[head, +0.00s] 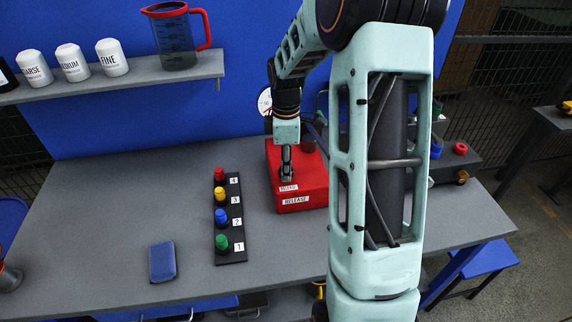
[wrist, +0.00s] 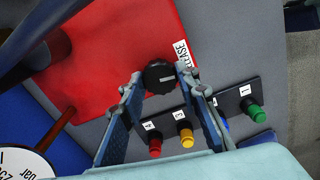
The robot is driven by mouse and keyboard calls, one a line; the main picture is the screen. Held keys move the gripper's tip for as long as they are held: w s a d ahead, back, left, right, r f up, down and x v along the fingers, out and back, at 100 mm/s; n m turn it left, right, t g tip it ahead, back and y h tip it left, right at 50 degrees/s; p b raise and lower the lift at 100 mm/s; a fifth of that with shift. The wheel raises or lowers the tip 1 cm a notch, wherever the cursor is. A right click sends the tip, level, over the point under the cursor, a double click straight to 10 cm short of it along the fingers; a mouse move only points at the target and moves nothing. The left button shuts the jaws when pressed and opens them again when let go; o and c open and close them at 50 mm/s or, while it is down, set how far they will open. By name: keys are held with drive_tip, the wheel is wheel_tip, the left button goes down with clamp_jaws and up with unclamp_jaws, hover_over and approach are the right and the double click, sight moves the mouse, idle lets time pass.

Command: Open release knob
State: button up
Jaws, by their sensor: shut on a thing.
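The release fixture is a red box (head: 310,182) with "RELEASE" labels on its front edge, standing on the grey table. Its red top (wrist: 105,65) fills the upper left of the wrist view. The release knob (wrist: 160,76) is round and black with a white mark on its top. My gripper (head: 287,176) points down at the box's top near the front label. In the wrist view my gripper (wrist: 160,78) has one fingertip on each side of the knob and is shut on it. In the head view the fingers hide the knob.
A black strip (head: 230,248) with red, yellow, blue and green knobs numbered 4 to 1 lies left of the box. A blue case (head: 162,261) lies farther left. A gauge (wrist: 22,163) shows at the wrist view's lower left.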

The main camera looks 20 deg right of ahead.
drive_tip(key=shift+n, duration=0.9)
drive_tip(key=o, duration=1.2)
drive_tip(key=shift+c, duration=0.2)
wheel_tip(320, 180, up, 12)
